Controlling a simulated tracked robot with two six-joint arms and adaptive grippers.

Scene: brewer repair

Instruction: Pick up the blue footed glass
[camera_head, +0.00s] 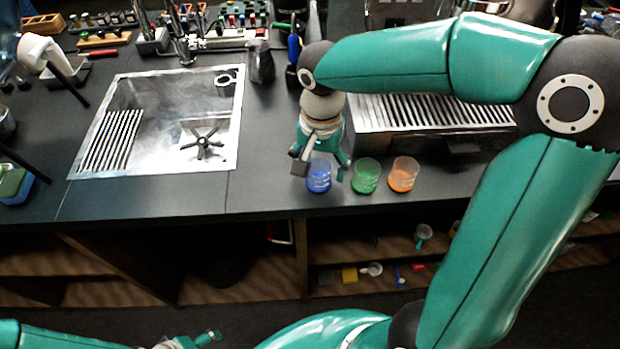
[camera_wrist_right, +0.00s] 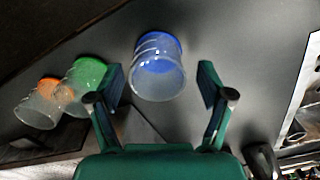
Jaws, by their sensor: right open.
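The blue footed glass (camera_head: 319,178) stands on the dark counter near its front edge, leftmost of a row of three glasses. My right gripper (camera_head: 322,168) is over and around it in the head view. In the right wrist view the blue glass (camera_wrist_right: 158,68) lies ahead, between the lines of the two open fingers (camera_wrist_right: 163,85), with clear gaps on both sides. The fingers do not touch it. My left gripper (camera_head: 190,341) is low at the bottom edge of the head view, mostly cut off; its jaws are unclear.
A green glass (camera_head: 366,177) and an orange glass (camera_head: 404,175) stand just right of the blue one. A metal sink (camera_head: 160,125) is at left, a slatted drip tray (camera_head: 430,112) behind the glasses. Open shelves (camera_head: 380,250) lie below the counter. The counter left of the blue glass is clear.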

